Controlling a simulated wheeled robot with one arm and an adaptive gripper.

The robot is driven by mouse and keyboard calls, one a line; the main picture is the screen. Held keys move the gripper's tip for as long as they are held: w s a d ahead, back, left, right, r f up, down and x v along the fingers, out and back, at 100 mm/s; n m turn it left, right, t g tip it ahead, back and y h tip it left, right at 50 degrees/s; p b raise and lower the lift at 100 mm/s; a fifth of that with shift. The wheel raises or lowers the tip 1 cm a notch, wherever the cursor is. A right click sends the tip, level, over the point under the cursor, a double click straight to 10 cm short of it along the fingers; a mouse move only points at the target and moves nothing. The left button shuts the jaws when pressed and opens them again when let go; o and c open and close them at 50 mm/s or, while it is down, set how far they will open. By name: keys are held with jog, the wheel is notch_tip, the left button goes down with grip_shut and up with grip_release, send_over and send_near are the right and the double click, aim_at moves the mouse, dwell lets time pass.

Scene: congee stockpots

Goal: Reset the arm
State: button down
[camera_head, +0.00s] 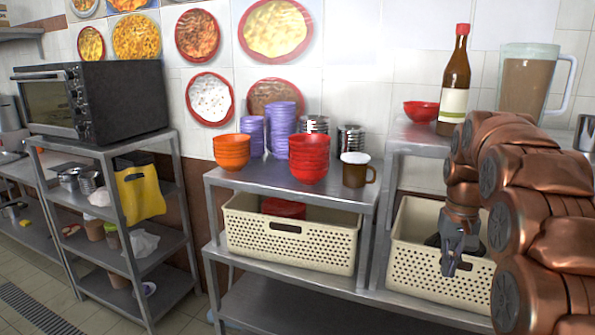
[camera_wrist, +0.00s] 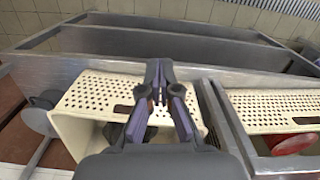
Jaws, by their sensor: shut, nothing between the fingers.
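My gripper (camera_head: 452,256) hangs at the end of my copper-coloured arm on the right of the head view, pointing down in front of the right cream basket (camera_head: 411,262). In the wrist view my gripper (camera_wrist: 158,92) is shut with its fingertips together and nothing between them. Behind it in that view lies the perforated cream basket (camera_wrist: 90,95), whose inside is partly hidden by the fingers. I cannot tell whether the fingers touch the basket.
A metal shelf (camera_head: 222,183) holds orange bowls (camera_head: 232,151), red bowls (camera_head: 309,158), purple cups (camera_head: 282,130) and a brown mug (camera_head: 354,175). A bottle (camera_head: 455,80) and a pitcher (camera_head: 527,84) stand on the right shelf. A black oven (camera_head: 115,98) stands at left. Floor (camera_head: 85,305) shows at lower left.

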jog(key=s+a+f+n, duration=0.1)
jog(key=s+a, duration=0.3)
jog(key=s, duration=0.7)
jog(key=s+a+f+n+p, duration=0.1)
jog(key=s+a+f, duration=0.3)
jog(key=s, duration=0.7)
jog(key=s+a+f+n+g+p, duration=0.1)
jog(key=s+a, duration=0.5)
jog(key=s, duration=0.6)
jog(key=shift+a+f, duration=0.15)
jog(key=shift+f, duration=0.75)
